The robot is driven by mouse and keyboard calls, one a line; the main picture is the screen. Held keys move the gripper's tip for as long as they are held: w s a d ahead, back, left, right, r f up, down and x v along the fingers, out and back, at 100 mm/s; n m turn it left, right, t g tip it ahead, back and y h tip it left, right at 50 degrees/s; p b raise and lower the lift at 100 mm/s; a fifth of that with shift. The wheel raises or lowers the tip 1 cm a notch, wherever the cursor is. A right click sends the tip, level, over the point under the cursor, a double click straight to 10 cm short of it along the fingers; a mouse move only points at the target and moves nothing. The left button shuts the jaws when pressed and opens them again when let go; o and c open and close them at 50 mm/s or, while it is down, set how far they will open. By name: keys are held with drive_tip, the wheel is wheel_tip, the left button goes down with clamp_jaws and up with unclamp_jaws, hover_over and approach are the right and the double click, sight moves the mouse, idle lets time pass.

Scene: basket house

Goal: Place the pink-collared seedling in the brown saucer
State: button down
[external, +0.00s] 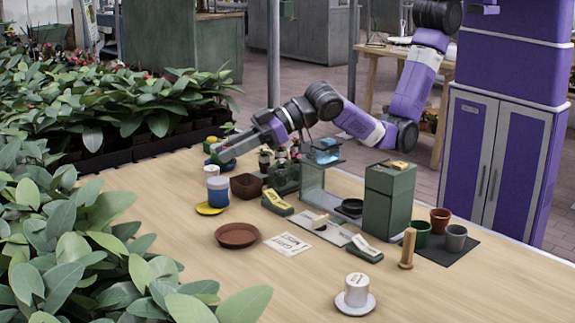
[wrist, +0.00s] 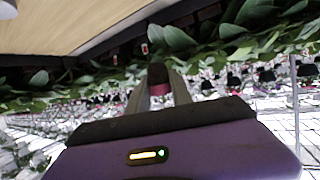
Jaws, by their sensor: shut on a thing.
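My gripper (external: 222,153) is stretched to the left over the far left part of the table in the external view. In the wrist view my gripper (wrist: 158,82) is shut on a small dark pot with a pink band, the pink-collared seedling (wrist: 158,75). Its plant cannot be made out, and in the external view I cannot pick it out clearly at the fingers. The brown saucer (external: 237,235) lies flat and empty on the table, nearer the camera than my gripper and apart from it.
Other seedlings stand in a dark green holder (external: 285,180). A printed card (external: 288,244) lies right of the brown saucer. Leafy plants border the left.

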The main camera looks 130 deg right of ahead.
wheel_tip(320, 180, down, 16)
drive_tip(key=shift+f, duration=0.1)
drive_tip(key=shift+f+b, duration=0.45)
drive_tip(key=shift+f, duration=1.4)
drive_tip(key=shift+f+b, duration=0.45)
drive_tip(key=shift+b, duration=0.15)
drive_tip(key=c, duration=1.1)
unclamp_jaws()
drive_tip(key=shift+r, duration=0.1)
drive_tip(key=shift+c, duration=0.2)
drive_tip(key=shift+r+p, duration=0.5)
drive_tip(key=shift+p, duration=0.2)
drive_tip(key=v, duration=0.3)
drive_tip(key=shift+r, duration=0.35)
wheel_tip(320, 180, up, 6)
